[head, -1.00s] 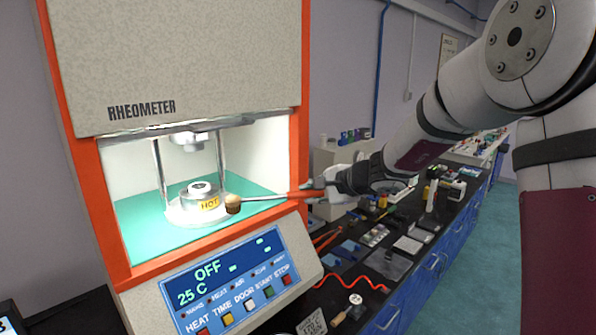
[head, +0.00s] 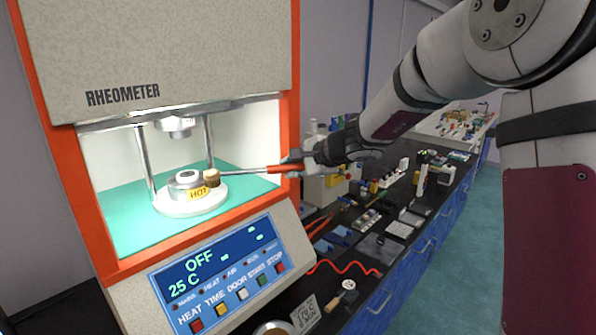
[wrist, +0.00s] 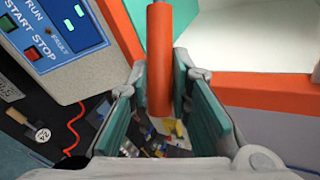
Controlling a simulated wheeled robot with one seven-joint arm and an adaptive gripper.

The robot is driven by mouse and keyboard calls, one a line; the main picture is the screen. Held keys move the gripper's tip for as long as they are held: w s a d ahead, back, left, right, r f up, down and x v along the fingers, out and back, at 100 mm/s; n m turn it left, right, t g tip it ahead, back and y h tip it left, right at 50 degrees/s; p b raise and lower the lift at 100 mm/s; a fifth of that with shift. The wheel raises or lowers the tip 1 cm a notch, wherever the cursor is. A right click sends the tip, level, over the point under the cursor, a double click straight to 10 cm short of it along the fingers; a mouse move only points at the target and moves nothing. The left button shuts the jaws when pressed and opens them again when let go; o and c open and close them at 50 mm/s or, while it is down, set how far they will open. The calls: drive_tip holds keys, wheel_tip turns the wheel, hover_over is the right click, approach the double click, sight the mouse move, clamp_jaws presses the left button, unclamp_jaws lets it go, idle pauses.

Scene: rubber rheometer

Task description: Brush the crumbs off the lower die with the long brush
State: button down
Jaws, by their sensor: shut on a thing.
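The long brush has an orange handle (wrist: 160,62), a thin metal shaft (head: 242,171) and a tan bristle head (head: 211,178). My gripper (head: 302,165) is shut on the orange handle, outside the right edge of the rheometer's opening; its green pads flank the handle in the wrist view. The brush reaches into the chamber. Its head is at the right side of the lower die (head: 187,181), in front of or touching it; I cannot tell which. The lower die is a round metal piece on a white base disc, with a yellow HOT label. Crumbs are too small to make out.
The rheometer's orange frame (head: 290,135) borders the open chamber, with metal posts (head: 144,165) and an upper die (head: 174,125) above. The control panel (head: 225,270) reads OFF and 25 C. The black bench (head: 395,235) at right is cluttered with small items and a red cable (head: 345,268).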

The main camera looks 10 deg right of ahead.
drive_tip(key=w+a+f+b, duration=0.1)
drive_tip(key=w+a+b, duration=0.1)
drive_tip(key=w+a, duration=0.2)
drive_tip(key=w+a+b, duration=0.3)
drive_tip(key=w+a, duration=0.1)
drive_tip(key=w, duration=0.5)
drive_tip(key=shift+a+f, duration=0.35)
drive_tip(key=shift+f, duration=0.05)
idle(0.5)
drive_tip(key=shift+f+b, duration=0.35)
drive_tip(key=shift+b, duration=0.05)
idle(0.9)
drive_tip(key=shift+b, duration=0.55)
idle(2.2)
